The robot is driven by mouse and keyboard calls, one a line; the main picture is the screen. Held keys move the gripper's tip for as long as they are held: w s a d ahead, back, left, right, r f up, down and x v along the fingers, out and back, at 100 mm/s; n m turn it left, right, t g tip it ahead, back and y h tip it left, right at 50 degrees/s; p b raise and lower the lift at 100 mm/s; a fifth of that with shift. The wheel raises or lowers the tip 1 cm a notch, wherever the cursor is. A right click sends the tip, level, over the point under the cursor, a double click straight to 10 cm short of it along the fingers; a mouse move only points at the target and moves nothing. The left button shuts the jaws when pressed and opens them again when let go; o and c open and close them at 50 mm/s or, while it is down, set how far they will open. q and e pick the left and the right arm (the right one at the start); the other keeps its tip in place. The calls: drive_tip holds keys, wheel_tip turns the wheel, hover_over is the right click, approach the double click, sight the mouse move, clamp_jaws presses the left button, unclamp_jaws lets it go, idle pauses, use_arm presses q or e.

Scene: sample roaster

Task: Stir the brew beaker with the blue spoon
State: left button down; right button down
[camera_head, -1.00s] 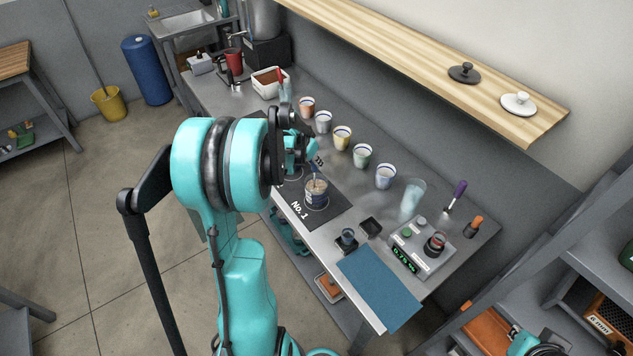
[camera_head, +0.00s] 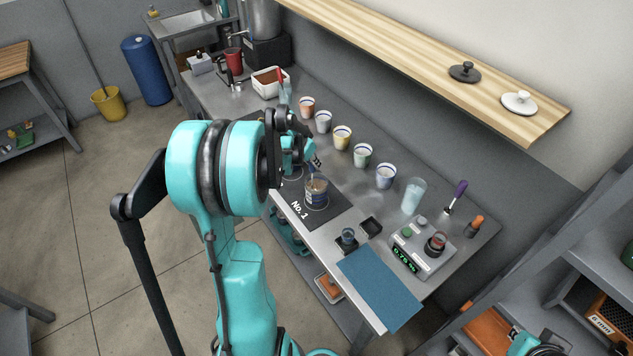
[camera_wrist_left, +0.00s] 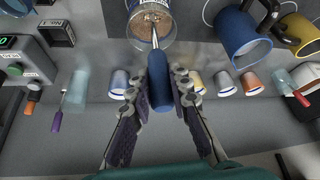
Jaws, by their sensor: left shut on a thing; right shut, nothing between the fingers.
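The brew beaker (camera_head: 316,190) is a clear glass with brown brew, standing on the dark mat by the "No.1" mark. In the left wrist view the beaker (camera_wrist_left: 138,30) is at the top, cut by the frame edge. My left gripper (camera_head: 306,150) is just above and behind the beaker. It is shut on the handle of the blue spoon (camera_wrist_left: 159,72). The spoon's metal shaft slants into the beaker's mouth, and its lower end reaches the brown brew. In the head view the arm and gripper hide most of the spoon.
A row of several coloured cups (camera_head: 342,138) stands behind the mat. Close to the beaker in the wrist view are a blue mug (camera_wrist_left: 238,42) and a yellow mug (camera_wrist_left: 296,36).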

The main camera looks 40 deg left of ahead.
use_arm(q)
drive_tip(key=shift+w+d+r+p, duration=0.1)
drive_tip(key=shift+w+r+p, duration=0.1)
drive_tip(key=shift+r+p, duration=0.9)
drive_tip(key=shift+w+d+r+p, duration=0.1)
drive_tip(key=shift+w+r+p, duration=0.3)
drive_tip(key=shift+r, duration=1.15)
drive_tip(key=shift+w+r+p, duration=0.1)
drive_tip(key=shift+r+p, duration=0.9)
drive_tip(key=shift+r, duration=0.3)
wheel_tip(320, 180, up, 4)
drive_tip(key=p, duration=0.3)
drive_tip(key=shift+r, duration=0.1)
